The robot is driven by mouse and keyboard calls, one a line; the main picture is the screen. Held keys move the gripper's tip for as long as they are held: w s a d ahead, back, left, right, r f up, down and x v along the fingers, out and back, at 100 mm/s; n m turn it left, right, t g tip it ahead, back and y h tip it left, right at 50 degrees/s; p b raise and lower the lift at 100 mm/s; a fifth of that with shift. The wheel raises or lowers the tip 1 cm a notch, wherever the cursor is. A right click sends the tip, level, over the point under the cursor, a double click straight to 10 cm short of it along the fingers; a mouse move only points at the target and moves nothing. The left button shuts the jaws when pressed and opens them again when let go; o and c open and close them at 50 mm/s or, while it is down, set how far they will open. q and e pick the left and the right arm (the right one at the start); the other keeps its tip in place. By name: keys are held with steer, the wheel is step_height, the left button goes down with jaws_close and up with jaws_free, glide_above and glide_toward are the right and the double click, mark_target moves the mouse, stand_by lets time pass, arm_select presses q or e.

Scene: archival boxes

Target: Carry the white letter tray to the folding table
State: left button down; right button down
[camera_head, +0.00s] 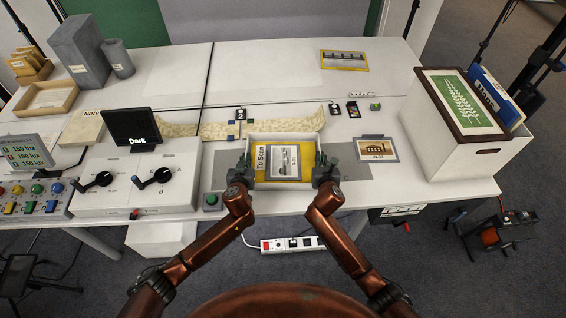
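The white letter tray (284,139) sits on the near middle part of the white table (390,184). It holds a yellow folder (262,158) marked "To Scan" and a grey-framed photo (285,160). My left gripper (245,168) is at the tray's left side wall, and my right gripper (323,167) is at its right side wall. Both are at the near ends of those walls. The fingertips are small and dark here, so I cannot tell whether either is closed on the wall. I cannot make out which surface is the folding table.
Left of the tray stand a control box (135,182) with black knobs and a small "Dark" screen (131,127). A framed photo card (376,149) lies close on the right. A large white box (455,130) stands further right. The table's far middle is mostly clear.

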arm_select(q)
steer(key=shift+r, duration=0.1)
arm_select(e)
steer(key=shift+r, duration=0.1)
